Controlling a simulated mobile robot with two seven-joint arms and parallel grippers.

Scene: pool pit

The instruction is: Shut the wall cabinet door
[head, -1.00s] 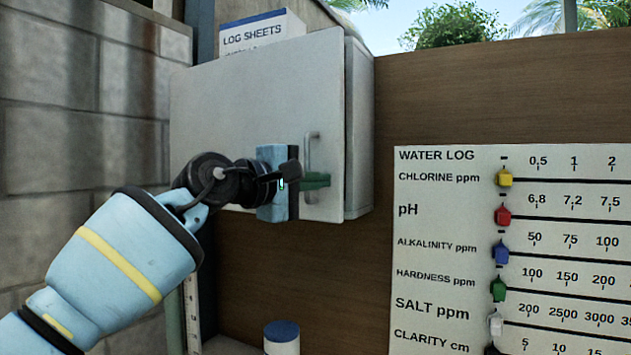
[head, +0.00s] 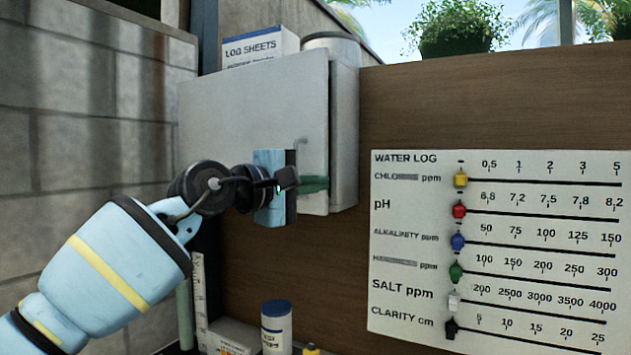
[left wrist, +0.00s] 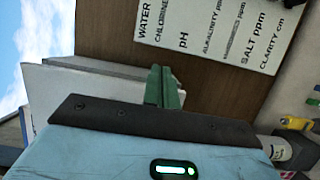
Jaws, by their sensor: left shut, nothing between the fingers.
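The wall cabinet door (head: 240,110) is a pale grey flat panel in the head view, at the front of the cabinet (head: 345,130) on the brown wall. The panel lies at or close to the cabinet body; I cannot tell whether a narrow gap stays open. Its bar handle (head: 301,150) is near the right edge, partly hidden by my gripper. My left gripper (head: 316,185) is shut and empty, its green fingers in front of the door's lower right edge; contact is unclear. The left wrist view shows the fingers (left wrist: 163,88) together beside pale cabinet panels (left wrist: 85,90). My right gripper is out of view.
A LOG SHEETS box (head: 260,48) and a round pale container (head: 331,45) stand on top of the cabinet. A water log board (head: 500,240) hangs to the right. A blue-lidded tub (head: 277,330) stands below. A block wall (head: 90,110) is on the left.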

